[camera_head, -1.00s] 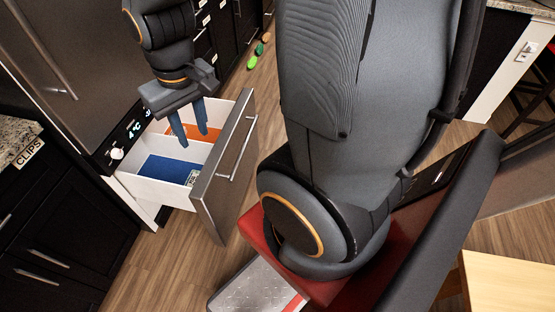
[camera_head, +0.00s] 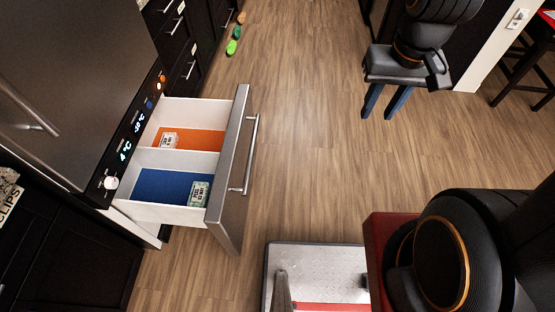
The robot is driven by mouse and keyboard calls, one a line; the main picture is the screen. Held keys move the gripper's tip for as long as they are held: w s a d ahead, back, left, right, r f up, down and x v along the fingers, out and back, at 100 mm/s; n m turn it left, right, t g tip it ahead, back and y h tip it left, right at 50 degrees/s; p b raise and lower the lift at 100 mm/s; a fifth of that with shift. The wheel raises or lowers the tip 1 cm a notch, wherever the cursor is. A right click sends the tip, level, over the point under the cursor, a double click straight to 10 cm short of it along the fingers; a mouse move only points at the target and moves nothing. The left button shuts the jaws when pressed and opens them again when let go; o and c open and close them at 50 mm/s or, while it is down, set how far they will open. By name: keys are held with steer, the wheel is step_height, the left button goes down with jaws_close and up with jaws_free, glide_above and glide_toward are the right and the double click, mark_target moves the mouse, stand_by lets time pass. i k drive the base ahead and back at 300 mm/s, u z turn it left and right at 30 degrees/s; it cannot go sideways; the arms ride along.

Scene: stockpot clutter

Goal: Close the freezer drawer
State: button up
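The freezer drawer (camera_head: 240,170) is pulled out from below the freezer. Inside, a white divider separates an orange-floored part (camera_head: 195,138) from a blue-floored part (camera_head: 160,184); each holds a small labelled pack. My gripper (camera_head: 387,104) is at the upper right, well to the right of the drawer front and touching nothing. Its two blue fingers point down and stand apart with nothing between them.
The control panel (camera_head: 125,145) is above the drawer. Wood floor (camera_head: 310,130) lies clear between drawer and gripper. Several small green and orange items (camera_head: 234,40) lie on the floor near the back cabinets. My base is at the bottom. A stool (camera_head: 535,60) stands at far right.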

mark_target(216, 146)
steer(key=z, duration=0.2)
steer(key=k, duration=0.45)
steer(key=u, duration=1.15)
steer(key=i, duration=0.5)
steer(key=z, duration=0.05)
